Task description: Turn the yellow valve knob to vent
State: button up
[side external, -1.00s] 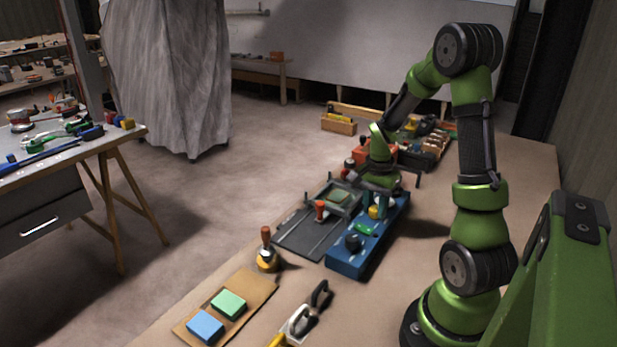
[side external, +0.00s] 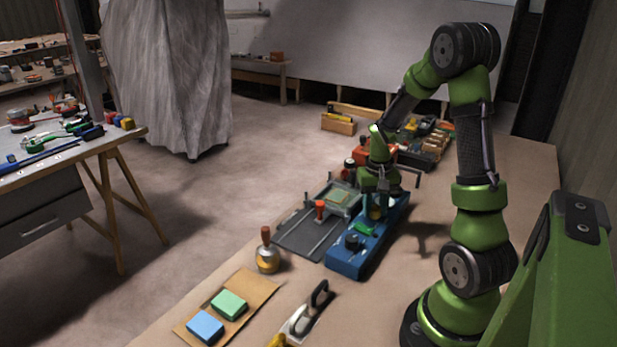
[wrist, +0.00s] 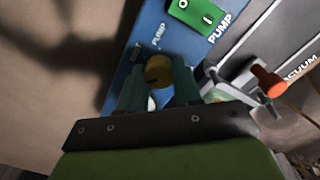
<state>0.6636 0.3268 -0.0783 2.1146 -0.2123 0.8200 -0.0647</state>
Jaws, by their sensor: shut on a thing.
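The yellow valve knob (wrist: 158,71) sits on the blue pump box (side external: 346,263), between the two fingers of my gripper (wrist: 160,82) in the wrist view. My gripper is shut on the knob. In the side view my gripper (side external: 378,200) hangs over the far part of the box, and the fingers largely hide the knob. Beside the knob are a green rocker switch (wrist: 197,12) and PUMP lettering. The knob's exact pointing and the vent mark cannot be read.
A grey vacuum plate with an orange-red handle (wrist: 267,81) lies beside the box. A brass weight with a wooden handle (side external: 267,258), a trowel (side external: 308,311) and two sanding blocks (side external: 229,303) lie nearer. Tool trays (side external: 425,140) stand beyond my gripper.

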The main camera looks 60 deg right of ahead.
aim_at(374, 208)
jog(key=shift+n, duration=1.1)
jog(key=o, duration=1)
jog(key=shift+o, duration=0.2)
notch_tip(374, 208, up, 17)
jog(key=shift+a, duration=0.15)
jog(key=shift+w, duration=0.15)
